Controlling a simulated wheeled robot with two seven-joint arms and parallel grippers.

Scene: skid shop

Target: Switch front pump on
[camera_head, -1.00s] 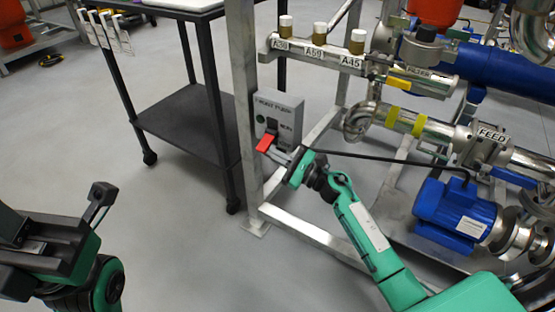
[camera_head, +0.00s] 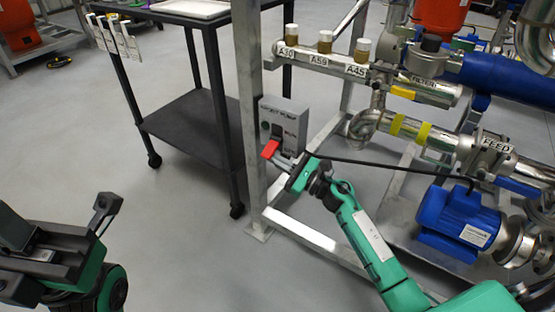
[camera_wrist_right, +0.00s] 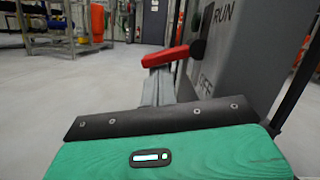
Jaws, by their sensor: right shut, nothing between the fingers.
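The front pump switch box (camera_head: 291,117) is a grey box on the frame post, with its label partly readable in the head view. Its red lever (camera_head: 270,149) sticks out from the front. In the right wrist view the lever (camera_wrist_right: 165,56) meets a black mount on the box (camera_wrist_right: 240,60), below the word RUN; a lower word is partly hidden. My right gripper (camera_head: 281,158) is shut and empty, its fingertips right at the lever's underside; contact cannot be told for sure. My left gripper (camera_head: 103,212) is at the lower left, far from the box, its jaws unclear.
The metal skid frame post (camera_head: 250,110) stands beside the box. A black cart (camera_head: 190,125) is to its left. Labelled pipes (camera_head: 325,57) and a blue pump motor (camera_head: 458,222) are to the right. A black cable runs past my right wrist. Open floor lies at left.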

